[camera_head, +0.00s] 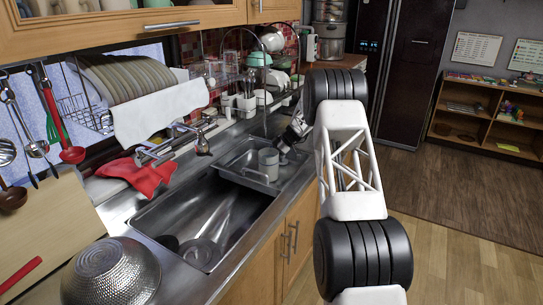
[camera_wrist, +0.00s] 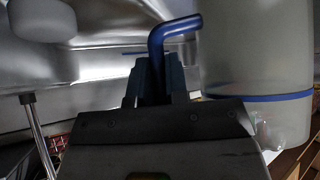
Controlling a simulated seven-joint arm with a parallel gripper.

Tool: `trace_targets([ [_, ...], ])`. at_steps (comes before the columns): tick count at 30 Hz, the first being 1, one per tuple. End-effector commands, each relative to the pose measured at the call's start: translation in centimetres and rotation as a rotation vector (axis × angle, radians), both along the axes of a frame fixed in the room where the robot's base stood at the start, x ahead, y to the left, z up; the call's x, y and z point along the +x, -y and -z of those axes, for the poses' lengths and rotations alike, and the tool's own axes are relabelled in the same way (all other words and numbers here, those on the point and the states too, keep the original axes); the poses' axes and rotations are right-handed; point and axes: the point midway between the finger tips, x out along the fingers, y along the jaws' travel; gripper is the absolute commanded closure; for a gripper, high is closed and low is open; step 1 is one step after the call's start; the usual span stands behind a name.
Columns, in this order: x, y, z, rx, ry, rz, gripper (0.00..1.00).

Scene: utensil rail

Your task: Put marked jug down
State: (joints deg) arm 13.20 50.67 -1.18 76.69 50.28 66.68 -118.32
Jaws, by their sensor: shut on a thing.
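The marked jug (camera_wrist: 255,50) is a pale grey, translucent vessel with a blue band near one end. It fills the right of the wrist view. Its blue handle (camera_wrist: 178,30) runs between the fingers of my gripper (camera_wrist: 157,75), which is shut on it. In the head view, a small grey jug (camera_head: 268,160) is upright at the metal drain tray (camera_head: 240,178), just left of my gripper (camera_head: 287,152). I cannot tell whether its base touches the tray. My fingertips are hard to make out in the head view.
The steel sink (camera_head: 215,220) lies in front of the tray, with a faucet (camera_head: 165,150) behind it. A red cloth (camera_head: 138,174) lies left of the faucet. A hammered metal bowl (camera_head: 112,272) stands at the near left. Cups and a rack crowd the back counter.

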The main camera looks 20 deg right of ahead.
Motion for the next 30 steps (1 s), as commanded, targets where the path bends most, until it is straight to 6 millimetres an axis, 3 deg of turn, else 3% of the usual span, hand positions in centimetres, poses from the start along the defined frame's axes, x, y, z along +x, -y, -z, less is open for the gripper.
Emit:
trace_targets([
  [15,0.06,0.01,0.35,0.001,0.002,0.001,1.00],
  [16,0.03,0.01,0.44,0.000,0.001,0.000,0.81],
  [20,0.03,0.01,0.44,0.000,0.001,0.000,0.61],
  [30,0.03,0.00,0.33,0.000,0.001,0.000,0.60],
])
